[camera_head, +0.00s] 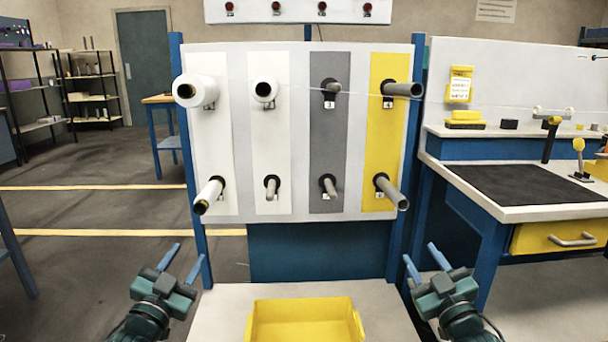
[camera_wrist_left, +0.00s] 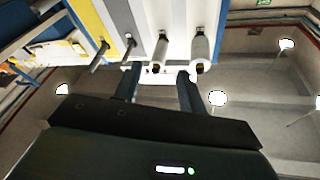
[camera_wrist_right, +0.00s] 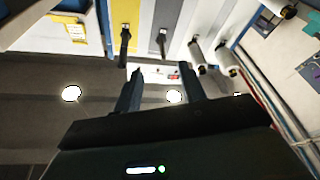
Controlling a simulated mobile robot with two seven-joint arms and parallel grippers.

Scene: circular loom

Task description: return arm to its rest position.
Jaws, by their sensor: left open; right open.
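In the head view my left gripper (camera_head: 182,262) is at the lower left, open and empty, its two blue fingers pointing up and forward. My right gripper (camera_head: 421,262) is at the lower right, also open and empty. Both are low in front of the loom panel (camera_head: 241,130), apart from it and on either side of the yellow bin. The left wrist view shows my left fingers (camera_wrist_left: 157,88) spread with nothing between them. The right wrist view shows my right fingers (camera_wrist_right: 163,90) spread and empty.
The panel holds two rows of pegs; a large white spool (camera_head: 203,90) is at top left, and a thread runs across the upper row. A yellow bin (camera_head: 300,305) sits on the white table (camera_head: 225,300). A workbench (camera_head: 570,210) stands at the right.

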